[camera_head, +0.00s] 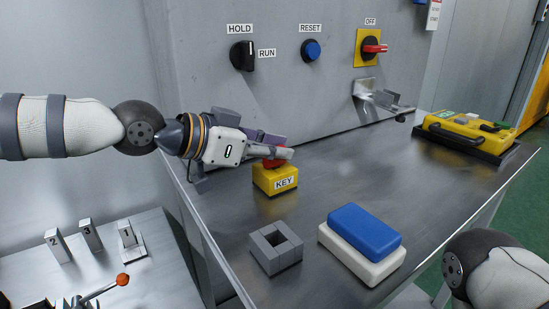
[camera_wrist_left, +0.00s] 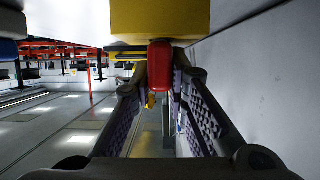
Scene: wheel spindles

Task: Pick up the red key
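The red key (camera_head: 275,163) sits on top of the yellow block labelled KEY (camera_head: 274,180) on the metal table. My left gripper (camera_head: 287,147) comes in from the left, its fingertips at the key, one finger in front and one behind. The left wrist view shows the red key (camera_wrist_left: 159,66) between the two fingertips (camera_wrist_left: 161,78), below the yellow block (camera_wrist_left: 160,18). The fingers are very close to the key's sides; I cannot tell whether they grip it. My right gripper is out of view; only part of my right arm shows at the lower right.
A grey square socket (camera_head: 276,248) and a blue block (camera_head: 364,231) on a white block (camera_head: 360,258) stand at the front. A yellow case (camera_head: 468,133) lies at the far right. Wall switches (camera_head: 243,56) and a metal bracket (camera_head: 366,88) are behind. The table's middle is clear.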

